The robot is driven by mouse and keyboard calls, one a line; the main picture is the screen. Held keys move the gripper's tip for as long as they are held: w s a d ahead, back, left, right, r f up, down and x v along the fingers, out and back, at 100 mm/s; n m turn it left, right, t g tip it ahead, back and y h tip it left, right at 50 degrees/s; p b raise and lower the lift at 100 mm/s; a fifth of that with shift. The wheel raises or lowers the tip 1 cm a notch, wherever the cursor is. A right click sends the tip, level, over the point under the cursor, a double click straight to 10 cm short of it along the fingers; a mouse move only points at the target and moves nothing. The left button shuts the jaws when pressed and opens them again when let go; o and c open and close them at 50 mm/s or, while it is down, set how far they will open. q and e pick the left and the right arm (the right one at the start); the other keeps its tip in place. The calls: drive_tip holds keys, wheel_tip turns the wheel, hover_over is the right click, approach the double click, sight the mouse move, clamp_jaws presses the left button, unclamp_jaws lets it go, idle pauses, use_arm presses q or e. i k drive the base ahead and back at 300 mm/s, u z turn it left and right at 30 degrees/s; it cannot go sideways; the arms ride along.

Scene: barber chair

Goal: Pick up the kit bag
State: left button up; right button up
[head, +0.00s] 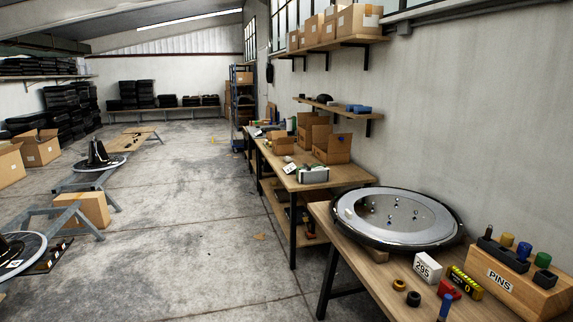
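I cannot pick out a kit bag with certainty. A small pale, boxy item with dark ends (314,174) lies near the front edge of the middle workbench (330,181), and it may be the bag. It is too small to tell. Neither of my grippers is in view.
The near workbench (352,268) holds a large round metal base (385,222), a white "295" block (427,267) and a wooden PINS block (500,283). Open cartons (333,150) stand on the middle bench. Trestles (62,217) stand at left. The concrete floor (190,230) between is mostly clear.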

sight(288, 159)
drive_tip(key=u, duration=0.35)
drive_tip(key=i, duration=1.25)
drive_tip(key=u, duration=0.35)
drive_tip(key=i, duration=3.4)
drive_tip(key=z, duration=1.25)
drive_tip(key=i, duration=1)
drive_tip(key=z, duration=0.9)
